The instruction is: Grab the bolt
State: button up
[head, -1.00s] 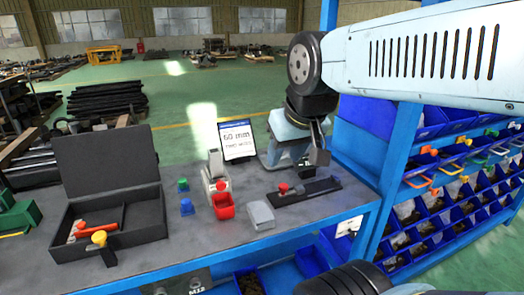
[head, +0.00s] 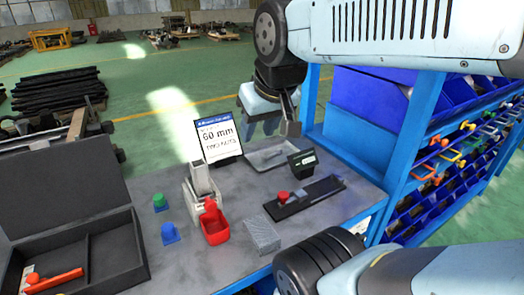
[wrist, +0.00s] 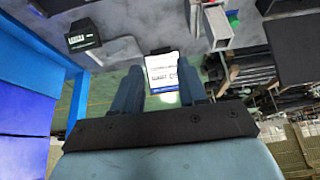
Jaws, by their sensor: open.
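I cannot make out a bolt for certain in either view. My gripper (head: 270,112) hangs in the air over the back right of the grey workbench (head: 215,262), beside the blue shelf. In the wrist view its two blue fingers stand apart with nothing between them (wrist: 158,85). Blue bins (head: 410,208) on the right-hand rack hold contents too small to tell.
On the bench are a black case (head: 133,245), a grey stand (head: 200,185), a red scoop (head: 214,228), a grey block (head: 262,234), a black rail with a red knob (head: 318,196), a small display (head: 303,163) and a shallow tray (head: 265,157). The blue rack post (head: 420,130) stands close to my arm.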

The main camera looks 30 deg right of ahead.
jog(key=m+g+h, duration=0.4)
jog(key=m+g, duration=0.1)
jog(key=m, duration=1)
send_over(273, 154)
jog(key=a, duration=0.2)
jog(key=f, duration=2)
jog(key=shift+w+d, duration=0.1)
jog(key=shift+d, duration=0.1)
jog(key=shift+x, duration=2.8)
jog(key=shift+a, duration=0.1)
grip_shut()
